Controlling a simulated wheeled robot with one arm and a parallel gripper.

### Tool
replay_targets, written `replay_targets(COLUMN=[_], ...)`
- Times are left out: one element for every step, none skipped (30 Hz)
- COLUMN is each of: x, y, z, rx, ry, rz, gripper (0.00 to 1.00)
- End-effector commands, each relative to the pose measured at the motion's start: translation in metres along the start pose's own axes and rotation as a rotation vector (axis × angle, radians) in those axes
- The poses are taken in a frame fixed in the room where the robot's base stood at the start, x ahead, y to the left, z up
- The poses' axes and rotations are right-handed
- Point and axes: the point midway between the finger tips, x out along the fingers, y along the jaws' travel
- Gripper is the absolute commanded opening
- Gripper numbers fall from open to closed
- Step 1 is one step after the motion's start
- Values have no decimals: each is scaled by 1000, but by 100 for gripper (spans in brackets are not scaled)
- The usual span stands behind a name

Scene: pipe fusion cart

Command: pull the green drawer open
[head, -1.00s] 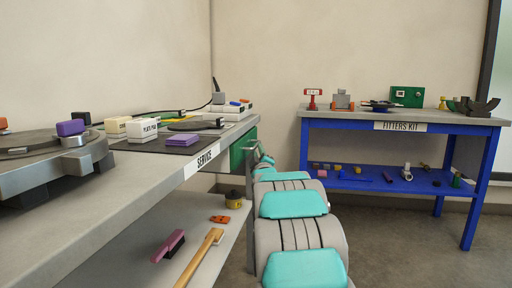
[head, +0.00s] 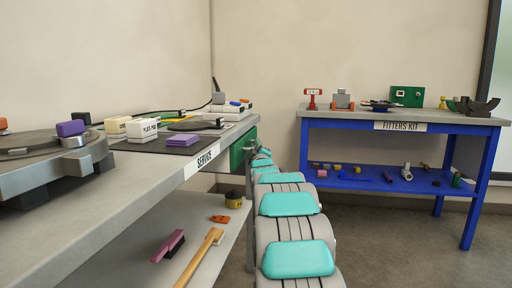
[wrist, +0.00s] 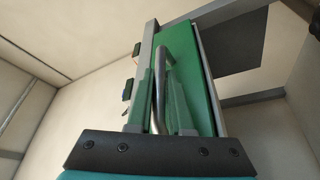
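The green drawer (wrist: 198,75) shows in the wrist view as a long green front with a bent metal bar handle (wrist: 159,95). In the head view its green face (head: 237,154) is under the far end of the service bench, partly hidden by my arm. My gripper (wrist: 160,80) is at the drawer, with one green finger on each side of the handle bar. Whether both fingers press on the bar cannot be made out. The head view hides the fingertips behind my arm. The drawer looks closed, though its edges are hard to judge.
The grey service bench (head: 140,178) runs along the left, with boxes and tools on top. Its lower shelf (head: 190,238) holds a brush, a hammer and small parts. A blue fitters kit table (head: 345,123) stands at the right.

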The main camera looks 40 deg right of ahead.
Motion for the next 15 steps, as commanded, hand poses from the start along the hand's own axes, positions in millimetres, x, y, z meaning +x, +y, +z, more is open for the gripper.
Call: replay_targets(x=[0,0,0,0,0,0,0,0,0,0,0,0,0,0,0], y=[0,0,0,0,0,0,0,0,0,0,0,0,0,0,0], z=[0,0,0,0,0,0,0,0,0,0,0,0,0,0,0], rx=[0,0,0,0,0,0,0,0,0,0,0,0,0,0,0], ry=[0,0,0,0,0,0,0,0,0,0,0,0,0,0,-1], rz=[0,0,0,0,0,0,0,0,0,0,0,-1,-1,-1,-1], gripper=[12,8,4,0,0,0,0,0,0,0,0,0,0,0,0])
